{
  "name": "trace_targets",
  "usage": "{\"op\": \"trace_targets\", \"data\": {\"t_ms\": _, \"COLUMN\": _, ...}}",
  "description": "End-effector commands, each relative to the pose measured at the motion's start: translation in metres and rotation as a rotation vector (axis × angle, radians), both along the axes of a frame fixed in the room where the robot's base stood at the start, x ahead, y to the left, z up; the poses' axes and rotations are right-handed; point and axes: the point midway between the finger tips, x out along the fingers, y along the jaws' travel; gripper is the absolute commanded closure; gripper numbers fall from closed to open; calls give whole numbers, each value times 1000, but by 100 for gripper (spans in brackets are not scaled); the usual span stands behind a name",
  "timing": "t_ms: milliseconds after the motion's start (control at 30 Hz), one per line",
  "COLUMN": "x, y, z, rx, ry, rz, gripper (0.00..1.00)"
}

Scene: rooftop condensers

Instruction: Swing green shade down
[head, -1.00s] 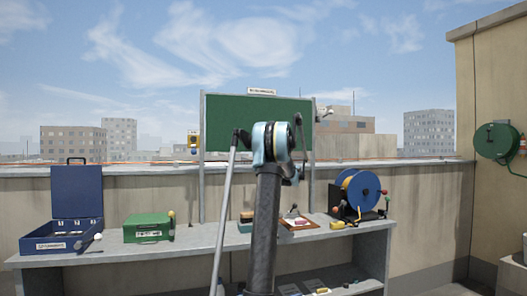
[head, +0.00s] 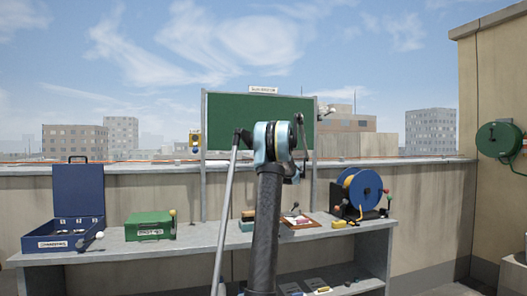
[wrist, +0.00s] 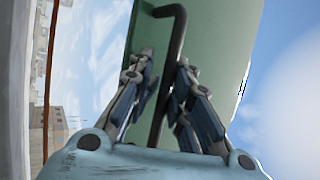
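The green shade (head: 225,122) is a flat panel hanging upright between two grey posts above the shelf, with a small label over its top edge. In the wrist view the shade (wrist: 222,50) fills the middle and right, with a dark bent handle (wrist: 179,28) in front of it. My gripper (wrist: 166,68) has its fingers apart on either side of the handle bar. The right finger is close to the bar, and a gap shows on the left; I cannot tell whether either touches.
The grey shelf (head: 205,236) below carries a blue open case (head: 78,205), a green box (head: 149,226) and a blue reel (head: 362,190). A small yellow device (head: 195,139) is left of the shade. A green hose reel (head: 497,139) hangs on the right wall.

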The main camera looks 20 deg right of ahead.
Motion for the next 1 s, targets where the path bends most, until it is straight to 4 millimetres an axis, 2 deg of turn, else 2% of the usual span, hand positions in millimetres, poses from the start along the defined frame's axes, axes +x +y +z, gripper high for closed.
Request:
{"op": "trace_targets", "data": {"t_ms": 267, "x": -15, "y": -7, "z": -9, "rx": 0, "ry": -1, "rz": -3, "gripper": 82}}
{"op": "trace_targets", "data": {"t_ms": 700, "x": -77, "y": -34, "z": -51, "rx": -1, "ry": 0, "rz": -2, "gripper": 82}}
{"op": "trace_targets", "data": {"t_ms": 1000, "x": -93, "y": -40, "z": -62, "rx": 0, "ry": 1, "rz": 0, "gripper": 82}}
